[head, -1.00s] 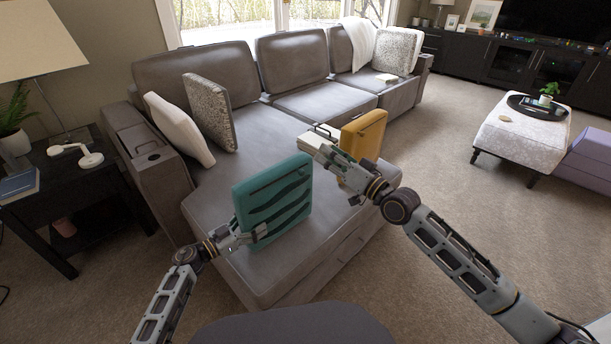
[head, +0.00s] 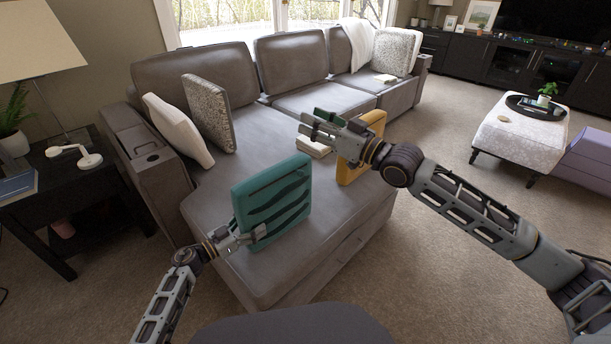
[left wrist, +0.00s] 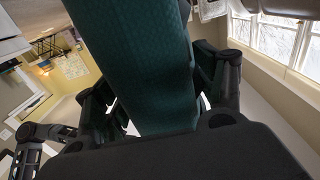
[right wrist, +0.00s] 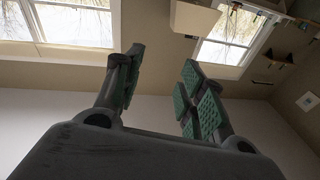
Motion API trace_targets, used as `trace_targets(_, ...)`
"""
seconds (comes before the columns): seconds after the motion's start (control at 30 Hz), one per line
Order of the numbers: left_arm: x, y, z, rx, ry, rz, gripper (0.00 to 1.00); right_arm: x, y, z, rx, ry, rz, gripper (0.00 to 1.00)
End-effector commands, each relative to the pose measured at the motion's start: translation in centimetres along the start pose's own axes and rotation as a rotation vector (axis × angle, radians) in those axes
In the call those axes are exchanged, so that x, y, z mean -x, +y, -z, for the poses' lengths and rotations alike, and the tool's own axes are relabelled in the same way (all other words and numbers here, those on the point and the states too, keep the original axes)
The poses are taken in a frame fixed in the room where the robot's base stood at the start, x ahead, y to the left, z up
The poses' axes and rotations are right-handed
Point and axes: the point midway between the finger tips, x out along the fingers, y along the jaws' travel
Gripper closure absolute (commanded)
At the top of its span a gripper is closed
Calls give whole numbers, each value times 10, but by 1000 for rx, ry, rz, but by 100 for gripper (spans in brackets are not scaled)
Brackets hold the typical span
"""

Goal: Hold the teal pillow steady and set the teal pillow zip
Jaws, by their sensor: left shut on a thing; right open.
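The teal pillow (head: 272,200) stands upright on the near seat of the grey sofa, with dark wavy stripes on its face. A dark line that may be the zip (head: 272,178) runs near its top edge; its slider is too small to make out. My left gripper (head: 255,235) is shut on the pillow's lower left edge; in the left wrist view the teal fabric (left wrist: 145,60) fills the space between the fingers. My right gripper (head: 312,124) is open and empty, in the air above and right of the pillow. Its spread fingers show in the right wrist view (right wrist: 160,90).
A white pillow (head: 178,128) and a patterned pillow (head: 208,112) lean at the sofa's left. The seat (head: 250,130) behind the teal pillow is clear.

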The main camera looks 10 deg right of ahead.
Motion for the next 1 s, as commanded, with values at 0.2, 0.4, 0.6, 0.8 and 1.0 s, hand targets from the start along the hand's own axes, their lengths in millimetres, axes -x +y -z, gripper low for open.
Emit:
trace_targets(0.2, 0, 0, 0, 0, 0, 1, 70, 1, -13, -1, 135, -56, 23, 60)
trace_targets(0.4, 0, 0, 0, 0, 0, 1, 70, 8, -21, -17, 346, -138, 37, 60)
trace_targets(0.6, 0, 0, 0, 0, 0, 1, 70, 19, -24, -44, 625, -228, 57, 60)
trace_targets(0.8, 0, 0, 0, 0, 0, 1, 70, 30, -24, -68, 858, -298, 85, 60)
trace_targets(1.0, 0, 0, 0, 0, 0, 1, 70, 41, -24, -92, 1070, -359, 124, 60)
